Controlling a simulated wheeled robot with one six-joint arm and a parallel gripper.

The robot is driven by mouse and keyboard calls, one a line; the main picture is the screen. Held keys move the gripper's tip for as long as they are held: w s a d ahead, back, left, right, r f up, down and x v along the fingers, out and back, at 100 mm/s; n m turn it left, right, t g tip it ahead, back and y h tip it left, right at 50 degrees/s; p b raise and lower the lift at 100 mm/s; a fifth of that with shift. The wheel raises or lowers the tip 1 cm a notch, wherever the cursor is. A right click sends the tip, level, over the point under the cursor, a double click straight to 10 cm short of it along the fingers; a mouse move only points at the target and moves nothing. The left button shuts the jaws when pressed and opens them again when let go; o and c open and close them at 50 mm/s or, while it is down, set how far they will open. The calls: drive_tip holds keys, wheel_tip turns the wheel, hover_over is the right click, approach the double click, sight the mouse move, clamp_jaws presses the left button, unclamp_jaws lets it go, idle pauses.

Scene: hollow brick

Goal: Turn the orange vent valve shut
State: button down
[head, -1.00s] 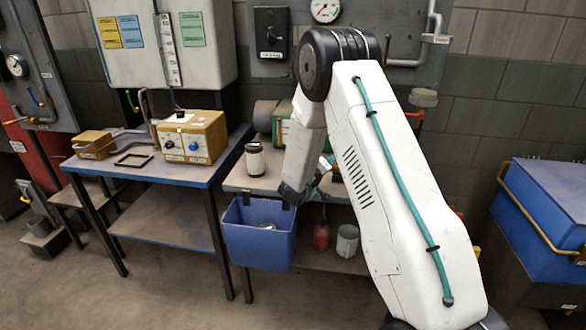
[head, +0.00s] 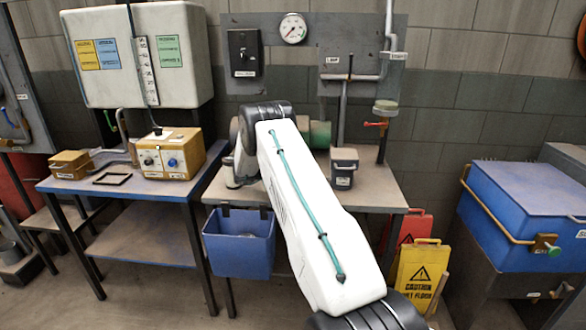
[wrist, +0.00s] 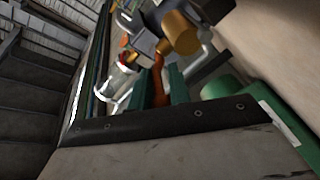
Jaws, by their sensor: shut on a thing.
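My gripper shows in the wrist view (wrist: 160,88) as two green fingers past a dark bar. They are closed around an orange-brown handle (wrist: 158,68), which I take to be the orange vent valve. Its full shape and angle are unclear. Brass, red and clear parts lie just beyond it. In the head view my white arm reaches over the middle bench and hides the gripper and what it holds. A separate orange-red handle (head: 375,124) on the pipe at the right of the wall panel stands free.
The middle bench (head: 385,190) carries a dark grey container (head: 343,168) and a green cylinder (head: 319,134). A blue bin (head: 238,245) hangs at its front. A yellow caution sign (head: 420,275) and a blue chest (head: 530,205) stand right. A left bench holds an orange instrument box (head: 172,155).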

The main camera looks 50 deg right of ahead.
drive_tip(key=shift+d+m+g+y, duration=0.2)
drive_tip(key=shift+m+g+y, duration=0.1)
drive_tip(key=shift+m, duration=0.1)
drive_tip(key=c, duration=1.5)
unclamp_jaws()
drive_tip(key=shift+a, duration=0.1)
drive_tip(key=shift+w, duration=0.1)
drive_tip(key=shift+v, duration=3.9)
